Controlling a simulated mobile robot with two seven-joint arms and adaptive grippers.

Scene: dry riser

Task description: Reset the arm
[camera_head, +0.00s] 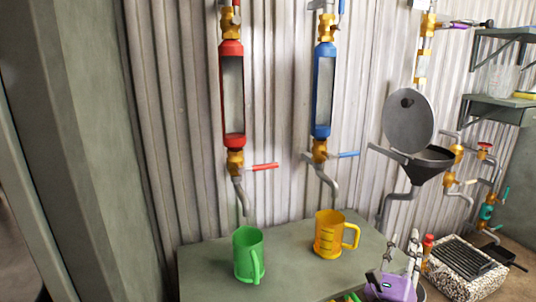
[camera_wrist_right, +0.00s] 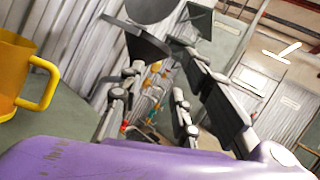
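My right gripper (camera_head: 403,244) points up at the lower right of the head view, above the purple wrist housing. Its fingers are spread apart with nothing between them. In the right wrist view the fingers (camera_wrist_right: 150,100) also stand apart and empty. A yellow mug (camera_head: 329,235) stands upright on the counter to the left of the gripper, not touching it. It also shows at the left edge of the wrist view (camera_wrist_right: 14,75). A green mug (camera_head: 248,255) stands upright farther left. My left gripper is not in view.
The grey-green counter (camera_head: 205,268) is bare around the mugs. A red cylinder (camera_head: 232,95) and a blue cylinder (camera_head: 324,90) hang on the corrugated wall above. A black funnel (camera_head: 425,165) with a raised round lid (camera_head: 408,120) and a speckled grill block (camera_head: 465,270) are at right.

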